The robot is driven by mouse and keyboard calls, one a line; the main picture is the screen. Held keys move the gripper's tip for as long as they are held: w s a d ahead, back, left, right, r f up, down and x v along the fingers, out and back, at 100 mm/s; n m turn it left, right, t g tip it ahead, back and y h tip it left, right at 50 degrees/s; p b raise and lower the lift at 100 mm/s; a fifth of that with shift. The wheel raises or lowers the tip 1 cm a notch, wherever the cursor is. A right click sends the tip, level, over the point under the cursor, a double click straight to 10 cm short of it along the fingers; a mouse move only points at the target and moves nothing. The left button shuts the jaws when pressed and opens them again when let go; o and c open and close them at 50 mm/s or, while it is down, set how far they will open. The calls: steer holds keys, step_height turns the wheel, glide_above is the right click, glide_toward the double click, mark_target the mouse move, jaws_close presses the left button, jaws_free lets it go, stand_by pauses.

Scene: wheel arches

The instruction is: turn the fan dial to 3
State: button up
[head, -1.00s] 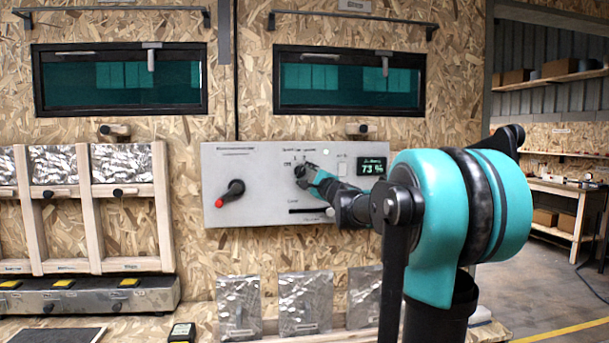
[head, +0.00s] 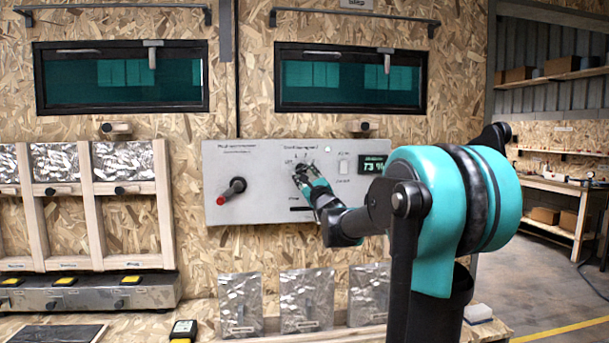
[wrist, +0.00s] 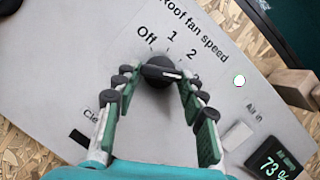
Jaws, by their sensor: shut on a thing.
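The fan dial (wrist: 158,69) is a black knob on a grey panel (wrist: 75,65) marked "Roof fan speed", with Off, 1 and 2 readable around it. A pale line on the knob points right in the wrist view, below the 2; my right finger partly covers that side, and I cannot read a 3. My gripper (wrist: 158,78) is shut on the dial, one finger on each side. In the head view my gripper (head: 303,174) reaches the panel's upper middle from below right and largely hides the dial.
A black lever with a red end (head: 232,190) is left of the dial. A display (head: 373,165) reading 73 % and a pale switch (head: 344,167) are to its right. Foil pouches (head: 306,300) stand below the panel.

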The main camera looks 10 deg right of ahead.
stand_by(0.4)
steer(key=o, duration=1.2)
steer(key=shift+c, duration=0.2)
steer(key=v, duration=1.2)
steer(key=shift+a+f, duration=0.1)
steer(key=shift+a, duration=0.05)
